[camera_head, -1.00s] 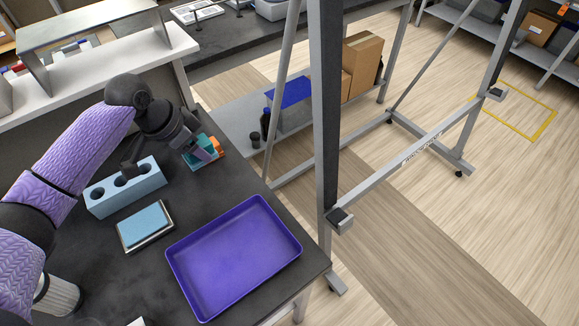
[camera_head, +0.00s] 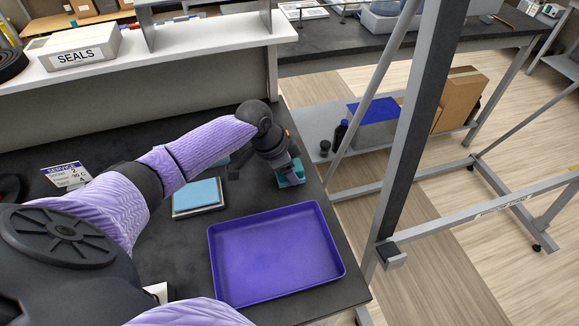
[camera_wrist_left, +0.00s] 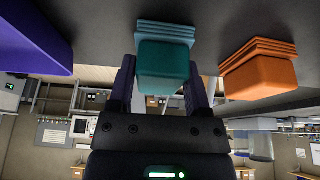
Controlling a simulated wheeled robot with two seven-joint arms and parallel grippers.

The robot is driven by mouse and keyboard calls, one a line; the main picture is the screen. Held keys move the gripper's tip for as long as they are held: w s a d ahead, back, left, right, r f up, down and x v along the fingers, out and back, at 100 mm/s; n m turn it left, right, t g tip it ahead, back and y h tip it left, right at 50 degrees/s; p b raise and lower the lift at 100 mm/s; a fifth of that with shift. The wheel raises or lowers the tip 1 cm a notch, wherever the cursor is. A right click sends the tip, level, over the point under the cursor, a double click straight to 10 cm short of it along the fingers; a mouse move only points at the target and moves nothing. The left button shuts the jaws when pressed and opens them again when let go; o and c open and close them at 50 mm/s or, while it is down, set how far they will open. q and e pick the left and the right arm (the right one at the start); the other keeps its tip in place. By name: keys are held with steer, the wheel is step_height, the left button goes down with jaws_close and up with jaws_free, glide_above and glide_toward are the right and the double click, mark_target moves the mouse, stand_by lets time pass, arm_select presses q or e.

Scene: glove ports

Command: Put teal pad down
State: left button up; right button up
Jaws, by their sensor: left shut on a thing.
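My left gripper (camera_head: 287,168) is shut on the teal pad (camera_head: 291,179), near the table's right edge, just beyond the far edge of the purple tray (camera_head: 277,297). In the left wrist view the teal pad (camera_wrist_left: 164,62) sits between the two fingers of the left gripper (camera_wrist_left: 166,88), its ridged part toward the dark tabletop. I cannot tell whether it touches the table. An orange pad (camera_wrist_left: 260,74) stands beside it, apart from it. My right gripper is not in view.
A light blue pad (camera_head: 196,193) lies on a flat holder left of the gripper. A service card (camera_head: 67,175) stands at the left. A grey metal frame upright (camera_head: 418,130) rises beyond the table's right edge. The purple tray looks empty.

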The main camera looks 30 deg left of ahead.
arm_select(q)
steer(key=o, duration=1.2)
steer(key=shift+o, duration=0.2)
steer(key=shift+r, duration=0.15)
steer(key=p+v, duration=0.3)
steer(key=v, duration=0.8)
steer(key=shift+r+p, duration=0.4)
steer(key=shift+a, duration=0.15)
